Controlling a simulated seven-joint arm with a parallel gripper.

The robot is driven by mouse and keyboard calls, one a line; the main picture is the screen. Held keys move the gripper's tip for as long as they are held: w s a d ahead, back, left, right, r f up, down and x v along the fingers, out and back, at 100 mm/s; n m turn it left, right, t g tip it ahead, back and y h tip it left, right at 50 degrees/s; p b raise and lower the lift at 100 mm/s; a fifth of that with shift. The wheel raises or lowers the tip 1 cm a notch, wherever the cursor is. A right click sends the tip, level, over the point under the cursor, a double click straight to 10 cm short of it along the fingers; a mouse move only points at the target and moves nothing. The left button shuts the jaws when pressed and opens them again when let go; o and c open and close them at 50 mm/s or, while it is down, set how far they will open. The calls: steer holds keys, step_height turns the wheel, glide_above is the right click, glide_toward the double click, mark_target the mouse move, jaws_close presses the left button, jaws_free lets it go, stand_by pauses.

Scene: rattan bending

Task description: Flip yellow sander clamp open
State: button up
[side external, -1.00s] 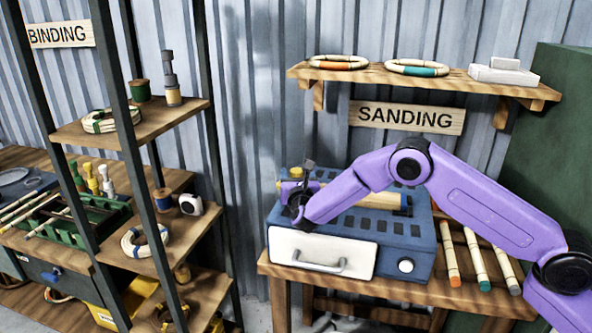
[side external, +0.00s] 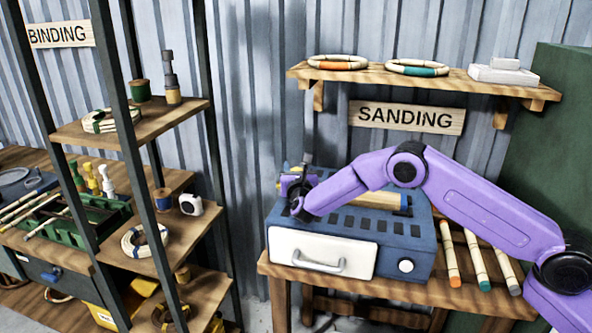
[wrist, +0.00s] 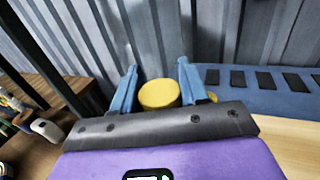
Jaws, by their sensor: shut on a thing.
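The blue sander (side external: 390,245) with a white front drawer stands on the wooden bench. Its yellow clamp (side external: 297,169) shows only as a small patch at the top left, mostly hidden by my gripper (side external: 300,183). My gripper is shut on the clamp at the sander's back left. A pale roller (side external: 374,200) lies along the sander top, partly behind my arm.
Several rattan poles (side external: 478,258) lie on the bench right of the sander. A wall shelf (side external: 420,79) with rattan rings hangs above. The binding rack (side external: 165,120) stands at left, with a gap before the sander. A corrugated wall is close behind.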

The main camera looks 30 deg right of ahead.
steer(key=shift+y, duration=0.3)
steer(key=shift+a+n+t+y, duration=0.15)
steer(key=shift+n+t+y, duration=0.25)
steer(key=shift+n+y, duration=0.45)
steer(key=o, duration=1)
steer(key=shift+c, duration=0.2)
steer(key=v, duration=1.7)
steer(key=shift+s+a, duration=0.1)
steer(key=shift+s, duration=0.05)
